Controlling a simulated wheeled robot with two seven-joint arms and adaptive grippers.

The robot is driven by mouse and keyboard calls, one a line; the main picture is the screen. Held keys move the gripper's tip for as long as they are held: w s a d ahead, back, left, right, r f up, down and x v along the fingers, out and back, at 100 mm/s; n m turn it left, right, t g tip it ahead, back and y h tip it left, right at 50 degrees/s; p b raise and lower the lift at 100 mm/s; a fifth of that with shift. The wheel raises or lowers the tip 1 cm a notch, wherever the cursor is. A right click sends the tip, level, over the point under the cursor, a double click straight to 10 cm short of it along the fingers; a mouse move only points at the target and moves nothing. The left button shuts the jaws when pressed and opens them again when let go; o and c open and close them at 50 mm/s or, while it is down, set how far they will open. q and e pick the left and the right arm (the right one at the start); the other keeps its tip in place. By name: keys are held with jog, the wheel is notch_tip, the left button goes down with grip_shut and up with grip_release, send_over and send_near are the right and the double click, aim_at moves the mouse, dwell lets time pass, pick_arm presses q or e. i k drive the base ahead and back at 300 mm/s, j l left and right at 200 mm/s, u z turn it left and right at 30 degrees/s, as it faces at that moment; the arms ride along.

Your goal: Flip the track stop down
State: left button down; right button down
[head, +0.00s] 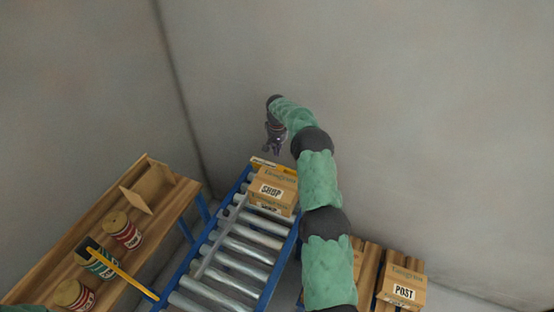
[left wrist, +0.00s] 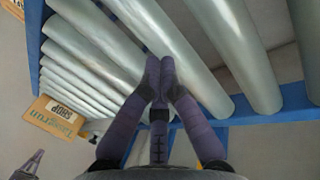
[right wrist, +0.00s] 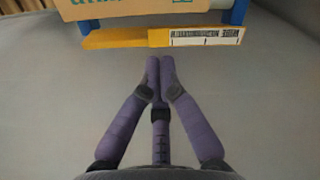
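A yellow bar (head: 262,162) with a white printed label lies across the far end of the roller track (head: 236,262); it looks like the track stop. It also shows in the right wrist view (right wrist: 120,39), just below a cardboard box. I cannot tell whether it is flipped up or down. My right gripper (head: 272,149) hangs beyond the far end, apart from the bar. Its fingertips (right wrist: 160,62) are together with nothing between them. My left gripper (left wrist: 160,65) is outside the head view; its wrist view shows it shut and empty over the rollers and blue rail.
A cardboard box marked SHOP (head: 273,188) sits on the track against the yellow bar. A wooden shelf (head: 175,203) with several cans stands left, with a yellow lever (head: 125,274) beside it. A POST box (head: 403,289) is at right. A grey wall stands behind.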

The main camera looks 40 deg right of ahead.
aim_at(88, 247)
jog(key=k, duration=1)
